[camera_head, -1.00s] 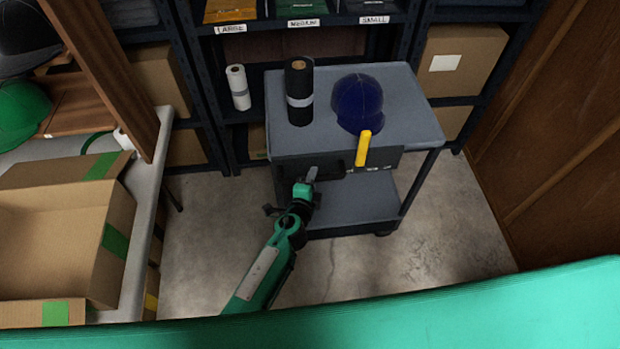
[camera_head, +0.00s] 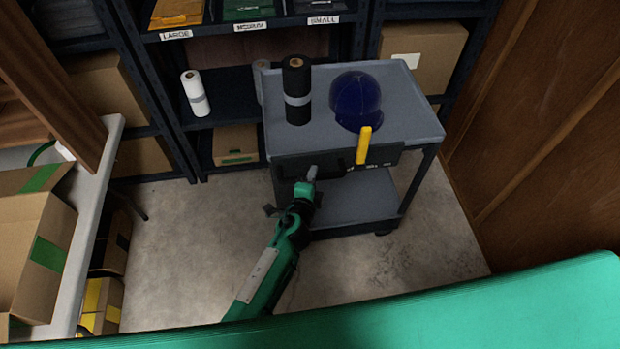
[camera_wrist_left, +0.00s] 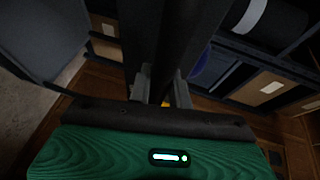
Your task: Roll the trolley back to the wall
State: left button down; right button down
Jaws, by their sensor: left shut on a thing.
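The grey trolley (camera_head: 410,118) stands near the shelving, with a dark front panel and a lower shelf. On its top are a black roll (camera_head: 297,92) with a grey band, a dark blue cap or helmet (camera_head: 356,98) and a yellow thing (camera_head: 364,145) at the front edge. My left gripper (camera_head: 311,174) is at the trolley's dark handle on its near side. In the left wrist view, the fingers (camera_wrist_left: 162,88) are closed around a dark bar, which is the handle. My right gripper is not in view.
Shelving (camera_head: 184,124) with labelled bins stands behind the trolley. A wooden wall (camera_head: 545,130) is at the right. A table (camera_head: 92,205) with an open cardboard box (camera_head: 35,250) is at the left. Bare floor (camera_head: 185,240) lies between table and trolley.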

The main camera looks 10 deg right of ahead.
pick_arm(q)
jog(key=shift+s+d+f, duration=0.1)
jog(key=shift+d, duration=0.65)
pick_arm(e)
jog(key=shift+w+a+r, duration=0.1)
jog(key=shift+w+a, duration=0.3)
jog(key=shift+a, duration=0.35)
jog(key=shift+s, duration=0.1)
pick_arm(q)
jog(key=c, duration=1.3)
grip_release()
jog(key=shift+s+a, duration=0.2)
jog(key=v, duration=1.3)
jog(key=shift+s, duration=0.15)
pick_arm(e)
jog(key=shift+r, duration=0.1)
